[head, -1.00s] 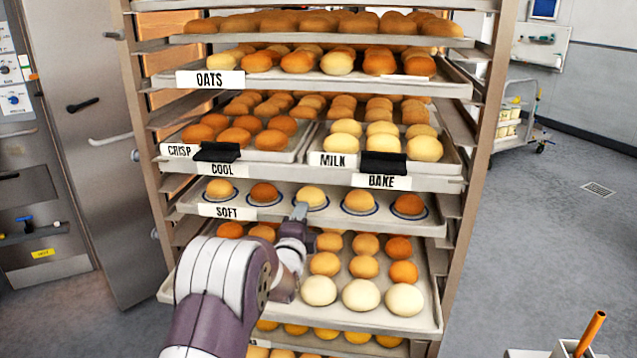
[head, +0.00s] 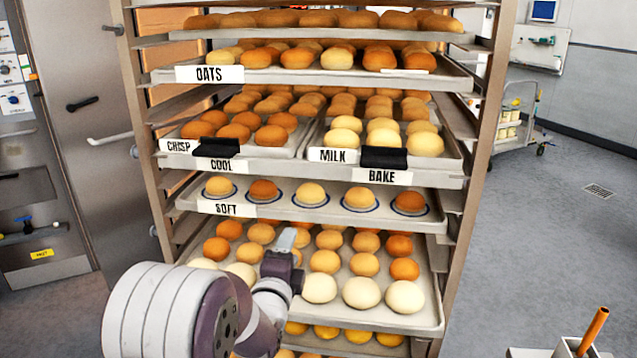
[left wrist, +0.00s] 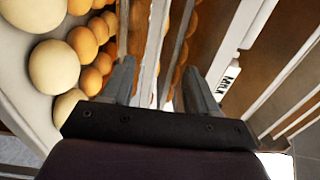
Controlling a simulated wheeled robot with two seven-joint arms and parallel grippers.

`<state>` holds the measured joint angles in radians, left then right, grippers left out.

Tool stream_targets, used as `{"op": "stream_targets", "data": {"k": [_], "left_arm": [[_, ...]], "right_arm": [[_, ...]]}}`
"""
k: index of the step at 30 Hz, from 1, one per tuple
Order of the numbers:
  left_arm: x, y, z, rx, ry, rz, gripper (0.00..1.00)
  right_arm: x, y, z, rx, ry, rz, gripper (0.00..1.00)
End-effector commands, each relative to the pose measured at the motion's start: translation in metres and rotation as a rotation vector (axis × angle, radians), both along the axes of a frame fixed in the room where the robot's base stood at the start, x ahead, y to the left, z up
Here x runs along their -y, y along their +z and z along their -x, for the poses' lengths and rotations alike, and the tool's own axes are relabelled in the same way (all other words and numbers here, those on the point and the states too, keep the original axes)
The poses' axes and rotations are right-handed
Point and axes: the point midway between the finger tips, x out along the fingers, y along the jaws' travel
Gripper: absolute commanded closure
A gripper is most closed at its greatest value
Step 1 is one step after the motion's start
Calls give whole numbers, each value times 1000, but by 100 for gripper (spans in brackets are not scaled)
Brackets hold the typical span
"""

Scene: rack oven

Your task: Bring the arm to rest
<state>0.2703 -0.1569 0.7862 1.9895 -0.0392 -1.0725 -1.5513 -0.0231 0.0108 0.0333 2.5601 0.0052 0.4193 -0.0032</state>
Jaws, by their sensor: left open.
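My left gripper (head: 287,240) is in front of the rack, at the height of the tray of buns below the SOFT shelf. Its two fingers (left wrist: 160,85) stand apart in the left wrist view, with nothing held between them. My left arm (head: 200,310) comes in from the lower left of the head view and hides part of the lower trays. My right gripper is not in view.
The tall rack (head: 482,130) holds several trays of buns. The SOFT shelf (head: 330,215) carries a row of buns, some on round blue-rimmed liners. A wheeled cart (head: 515,125) stands at the back right. The floor (head: 540,240) right of the rack is clear.

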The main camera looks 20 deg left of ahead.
Motion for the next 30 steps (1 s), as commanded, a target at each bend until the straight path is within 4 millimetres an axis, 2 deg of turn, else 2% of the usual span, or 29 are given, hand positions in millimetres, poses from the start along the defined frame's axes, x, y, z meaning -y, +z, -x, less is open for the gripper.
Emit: {"op": "stream_targets", "data": {"k": [14,16,17,19,21,23,25,27,30], "left_arm": [[1,0,3,4,-1,23,40],[0,-12,3,-28,3,147,40],[0,-28,5,-76,13,245,40],[3,-72,23,-233,86,544,40],[17,-102,53,-411,226,864,40],[37,-116,88,-558,392,1100,40],[64,-118,138,-717,635,1308,40],[86,-107,185,-838,857,1406,40],[110,-79,222,-952,984,1397,40]], "right_arm": [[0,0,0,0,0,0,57],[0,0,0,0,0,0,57],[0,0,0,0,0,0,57],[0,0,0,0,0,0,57],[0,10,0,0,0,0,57],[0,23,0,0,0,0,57],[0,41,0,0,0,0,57],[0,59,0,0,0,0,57],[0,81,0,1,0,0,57]]}}
